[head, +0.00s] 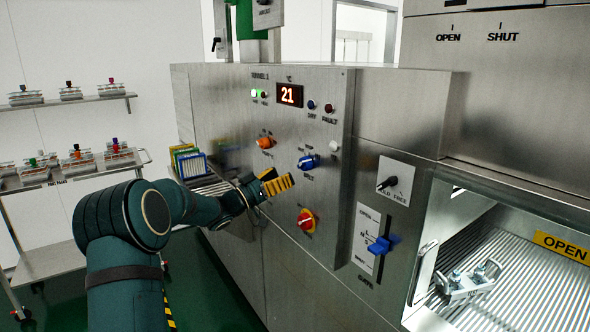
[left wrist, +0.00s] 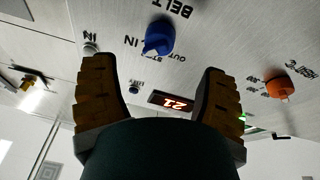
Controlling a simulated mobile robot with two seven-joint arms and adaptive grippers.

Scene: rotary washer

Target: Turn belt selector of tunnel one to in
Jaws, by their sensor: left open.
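The belt selector is a blue knob (head: 308,162) on the steel panel of tunnel one, below the red 21 display (head: 290,95). In the left wrist view the blue knob (left wrist: 159,37) appears upside down, with BELT and smaller OUT and IN lettering around it. Which mark its pointer faces is not clear. My left gripper (head: 278,186) has yellow-black fingers and is in front of the panel, below and left of the knob. In the left wrist view the gripper (left wrist: 155,68) is open and empty, with the knob beyond its fingertips, apart from them. My right gripper is not in view.
An orange knob (head: 265,142) is left of the selector. A red knob on yellow (head: 306,221) is below it. A blue slide lever (head: 379,245) and a black knob (head: 388,183) are to the right. An open chamber holds a rack (head: 470,283). Shelves (head: 70,102) stand left.

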